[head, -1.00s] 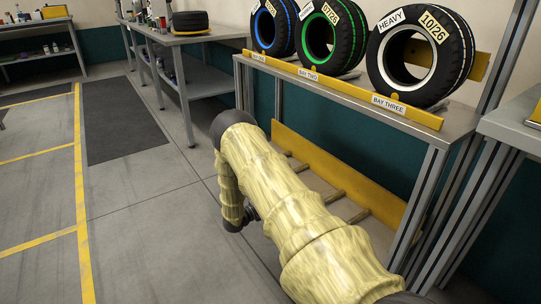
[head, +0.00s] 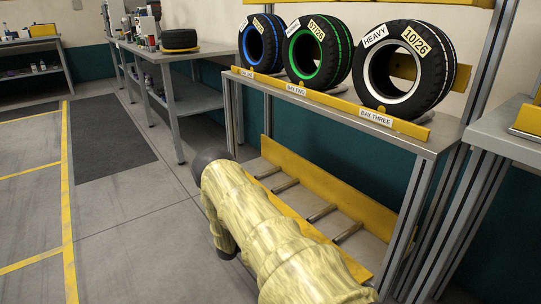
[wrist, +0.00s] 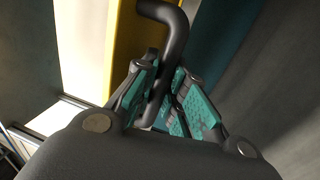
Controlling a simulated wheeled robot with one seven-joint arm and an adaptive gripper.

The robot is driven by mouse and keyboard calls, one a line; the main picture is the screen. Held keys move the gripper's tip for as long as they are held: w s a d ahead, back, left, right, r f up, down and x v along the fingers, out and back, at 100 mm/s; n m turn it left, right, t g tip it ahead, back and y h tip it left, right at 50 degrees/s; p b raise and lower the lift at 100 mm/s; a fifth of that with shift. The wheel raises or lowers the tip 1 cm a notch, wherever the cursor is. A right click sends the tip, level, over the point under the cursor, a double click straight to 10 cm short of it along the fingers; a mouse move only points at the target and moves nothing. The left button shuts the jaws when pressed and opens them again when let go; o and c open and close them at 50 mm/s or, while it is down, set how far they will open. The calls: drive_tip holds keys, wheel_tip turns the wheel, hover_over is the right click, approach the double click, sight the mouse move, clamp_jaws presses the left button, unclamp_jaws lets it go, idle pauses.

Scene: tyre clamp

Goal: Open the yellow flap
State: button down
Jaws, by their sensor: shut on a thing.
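In the wrist view, a yellow panel (wrist: 132,50), which looks like the flap, stands behind a black bent handle (wrist: 178,42). My gripper (wrist: 160,95), with teal finger pads, is shut on the handle's lower part. In the head view, my pale-sleeved arm hides the gripper and handle. There a yellow strip (head: 352,264) shows at the front right of the rack's lower bay, beside my arm. I cannot tell for sure whether it is the same panel, or how far it is tilted.
The metal rack (head: 428,150) holds three tyres on top. Its lower bay has several rollers (head: 322,213) and a yellow back board (head: 325,187). A bench (head: 185,62) stands behind, another table (head: 505,128) at right. The floor (head: 115,225) to the left is clear.

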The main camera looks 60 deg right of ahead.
drive_tip(key=c, duration=1.5)
unclamp_jaws()
drive_tip(key=v, duration=1.2)
